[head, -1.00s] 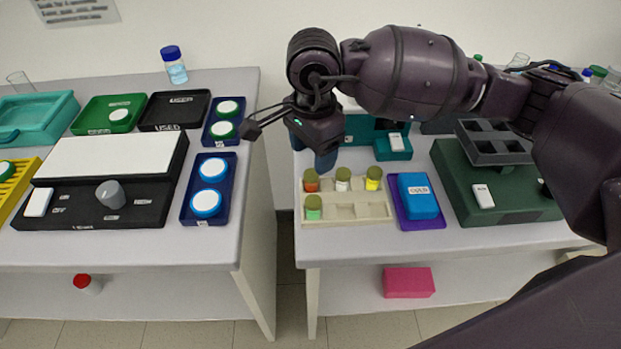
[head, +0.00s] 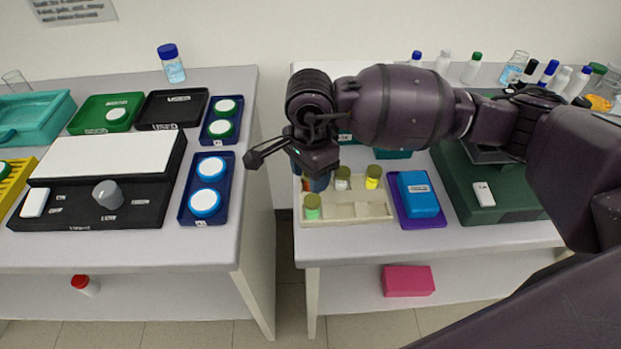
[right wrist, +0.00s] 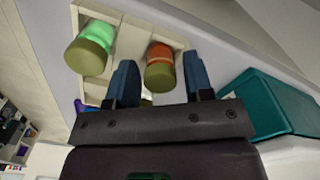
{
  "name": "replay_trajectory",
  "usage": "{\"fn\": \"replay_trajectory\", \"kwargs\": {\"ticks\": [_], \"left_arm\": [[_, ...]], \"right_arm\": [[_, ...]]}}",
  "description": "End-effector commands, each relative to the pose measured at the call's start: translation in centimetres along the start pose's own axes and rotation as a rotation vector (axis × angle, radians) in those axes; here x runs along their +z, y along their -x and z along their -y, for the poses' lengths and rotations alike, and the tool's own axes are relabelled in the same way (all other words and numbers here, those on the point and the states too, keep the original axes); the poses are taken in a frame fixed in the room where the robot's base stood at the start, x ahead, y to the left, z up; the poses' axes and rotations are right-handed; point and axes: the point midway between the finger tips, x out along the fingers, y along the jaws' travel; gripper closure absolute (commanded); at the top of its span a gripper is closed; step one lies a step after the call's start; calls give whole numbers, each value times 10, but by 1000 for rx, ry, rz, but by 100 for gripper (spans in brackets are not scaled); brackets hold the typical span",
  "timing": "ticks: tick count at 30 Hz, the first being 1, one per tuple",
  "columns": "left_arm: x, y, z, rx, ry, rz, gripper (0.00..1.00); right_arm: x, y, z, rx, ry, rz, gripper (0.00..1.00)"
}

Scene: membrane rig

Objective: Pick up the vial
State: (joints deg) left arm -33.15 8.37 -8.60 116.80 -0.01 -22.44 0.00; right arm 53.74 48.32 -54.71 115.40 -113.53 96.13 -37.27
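Several vials with olive caps stand in the cream rack (head: 377,211) on the right table. A green vial (head: 312,208) is in the front-left compartment, with a white vial (head: 342,178) and a yellow vial (head: 373,177) in the back row. An orange vial (right wrist: 160,66) is mostly hidden behind my gripper in the head view. My right gripper (right wrist: 161,80) is open over the back-left of the rack, its blue fingers on either side of the orange vial; I cannot tell whether they touch it. The green vial (right wrist: 88,48) also shows in the right wrist view. My left gripper is not in view.
A blue block (head: 418,194) in a purple tray stands right of the rack, and a dark green device (head: 483,205) is farther right. A teal box (right wrist: 270,105) is close to the gripper. A gap separates the two tables.

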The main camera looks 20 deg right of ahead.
Motion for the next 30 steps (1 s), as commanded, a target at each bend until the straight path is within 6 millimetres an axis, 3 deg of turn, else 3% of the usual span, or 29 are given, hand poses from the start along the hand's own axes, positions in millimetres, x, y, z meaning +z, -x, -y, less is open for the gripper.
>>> {"fn": "replay_trajectory", "kwargs": {"ticks": [1, 6, 17, 23, 30], "left_arm": [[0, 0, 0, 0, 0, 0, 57], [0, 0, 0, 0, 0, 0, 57], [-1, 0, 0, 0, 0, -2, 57], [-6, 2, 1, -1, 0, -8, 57], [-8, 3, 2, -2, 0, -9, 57]], "right_arm": [[0, 0, 0, 0, 0, 0, 61], [0, 0, 0, 0, 0, 0, 86], [0, 6, 0, -2, 0, 0, 87], [0, 37, 1, -6, 2, -1, 87], [0, 99, 1, -7, 1, -2, 87]]}}
